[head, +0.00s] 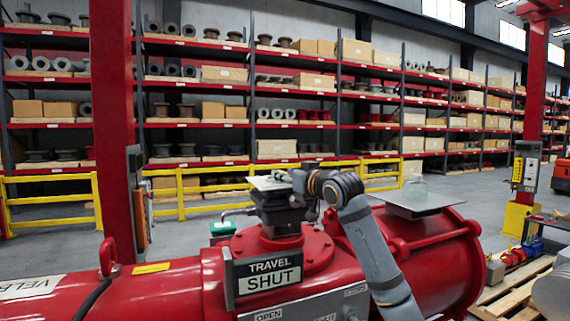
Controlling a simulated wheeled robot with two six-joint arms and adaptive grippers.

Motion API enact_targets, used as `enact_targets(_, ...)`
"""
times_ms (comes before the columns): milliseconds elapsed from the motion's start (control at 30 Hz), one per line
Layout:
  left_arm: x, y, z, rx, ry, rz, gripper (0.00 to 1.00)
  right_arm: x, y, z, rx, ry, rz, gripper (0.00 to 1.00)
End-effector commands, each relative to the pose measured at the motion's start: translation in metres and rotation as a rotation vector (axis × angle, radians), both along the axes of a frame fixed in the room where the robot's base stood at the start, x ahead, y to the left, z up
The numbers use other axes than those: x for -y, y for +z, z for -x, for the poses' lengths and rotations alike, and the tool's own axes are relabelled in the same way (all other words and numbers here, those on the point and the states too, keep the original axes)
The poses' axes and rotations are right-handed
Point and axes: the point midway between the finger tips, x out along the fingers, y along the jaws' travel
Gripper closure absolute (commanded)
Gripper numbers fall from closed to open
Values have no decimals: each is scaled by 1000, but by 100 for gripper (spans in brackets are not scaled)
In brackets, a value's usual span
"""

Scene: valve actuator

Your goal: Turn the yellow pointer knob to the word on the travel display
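The travel display (268,275) stands on the front of the red actuator (180,290) and reads SHUT under the word TRAVEL. A grey panel (310,306) below it carries the word OPEN at its left; further lettering is cut by the bottom edge. The yellow pointer knob does not show in the frame. A grey arm, which looks like my right one, comes up from the lower right. Its wrist (330,187) is beside a black block on top of the actuator. I cannot make out its fingers clearly against the dark parts. My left gripper is not in view.
A flat plate (413,204) with a clear jar sits on the actuator's right part. A red post (113,120) stands at the left. Yellow railings (180,193) and loaded shelves stand behind. A wooden pallet (512,292) lies at the right.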

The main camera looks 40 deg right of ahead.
Motion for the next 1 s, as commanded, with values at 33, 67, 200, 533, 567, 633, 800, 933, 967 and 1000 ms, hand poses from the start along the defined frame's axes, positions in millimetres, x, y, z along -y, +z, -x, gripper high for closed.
enact_targets(33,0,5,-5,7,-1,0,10,0,2,-3,-1,0,-1,64)
enact_targets(67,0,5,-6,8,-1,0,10,0,1,-5,-1,-1,-1,64)
enact_targets(200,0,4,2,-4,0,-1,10,0,-1,-7,0,-1,1,64)
enact_targets(533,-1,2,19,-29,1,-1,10,0,-1,-6,0,-1,1,91)
enact_targets(567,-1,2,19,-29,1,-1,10,0,-1,-6,0,-1,1,95)
enact_targets(633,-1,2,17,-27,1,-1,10,0,-1,-6,0,-1,1,100)
enact_targets(800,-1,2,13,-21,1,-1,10,1,-1,-6,0,3,1,100)
enact_targets(933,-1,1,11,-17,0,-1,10,3,-2,-7,-4,54,4,100)
enact_targets(967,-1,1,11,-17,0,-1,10,3,-2,-6,-4,68,3,100)
enact_targets(1000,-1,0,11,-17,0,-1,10,4,-2,-6,-3,86,3,100)
